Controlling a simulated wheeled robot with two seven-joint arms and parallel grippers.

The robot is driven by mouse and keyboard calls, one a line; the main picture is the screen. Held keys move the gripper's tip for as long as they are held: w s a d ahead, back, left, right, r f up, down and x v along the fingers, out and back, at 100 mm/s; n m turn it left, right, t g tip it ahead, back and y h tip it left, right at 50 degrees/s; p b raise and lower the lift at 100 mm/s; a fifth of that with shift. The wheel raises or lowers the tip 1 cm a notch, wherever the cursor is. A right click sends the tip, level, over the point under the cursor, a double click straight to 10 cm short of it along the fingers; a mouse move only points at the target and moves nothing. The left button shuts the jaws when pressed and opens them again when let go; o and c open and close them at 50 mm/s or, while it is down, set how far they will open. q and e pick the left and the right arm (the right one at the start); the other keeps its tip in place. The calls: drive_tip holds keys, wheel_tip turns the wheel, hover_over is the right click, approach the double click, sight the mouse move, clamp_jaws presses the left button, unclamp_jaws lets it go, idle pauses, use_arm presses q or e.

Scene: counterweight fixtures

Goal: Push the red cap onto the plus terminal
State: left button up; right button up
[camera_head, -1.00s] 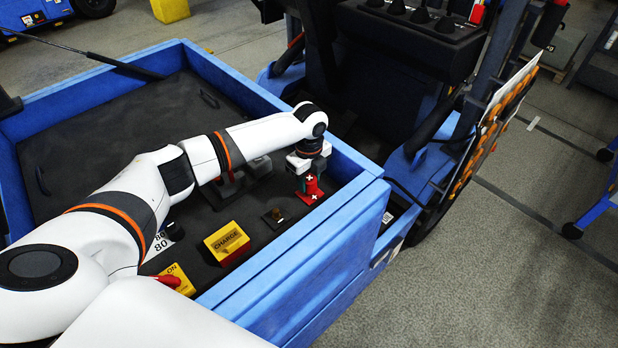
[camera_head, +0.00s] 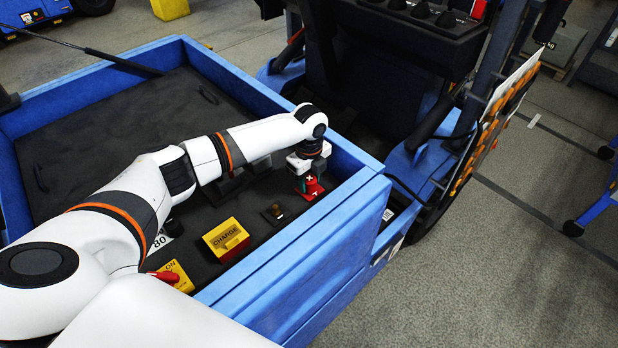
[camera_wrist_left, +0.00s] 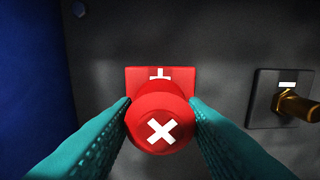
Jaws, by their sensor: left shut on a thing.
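The red cap (camera_wrist_left: 160,108) has a white cross on its top. My left gripper (camera_head: 307,181) is shut on it, with a teal finger on each side in the left wrist view (camera_wrist_left: 160,112). The cap also shows in the head view (camera_head: 312,185). It is over the red plate (camera_wrist_left: 160,74) of the plus terminal, whose white plus mark is partly covered by the cap. The terminal post itself is hidden under the cap. I cannot tell how far down the cap sits. My right gripper is not in view.
A brass post (camera_wrist_left: 296,104) on a dark plate with a white minus mark stands to the right in the wrist view. In the head view, a yellow CHARGE box (camera_head: 226,239) and a yellow ON switch (camera_head: 174,275) are nearby. A blue wall (camera_head: 345,215) borders the tray.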

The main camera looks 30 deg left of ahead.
use_arm(q)
drive_tip(key=shift+f, duration=0.15)
drive_tip(key=o, duration=0.8)
drive_tip(key=shift+c, duration=0.2)
wheel_tip(320, 180, up, 12)
drive_tip(key=b, duration=0.1)
drive_tip(key=shift+d, duration=0.1)
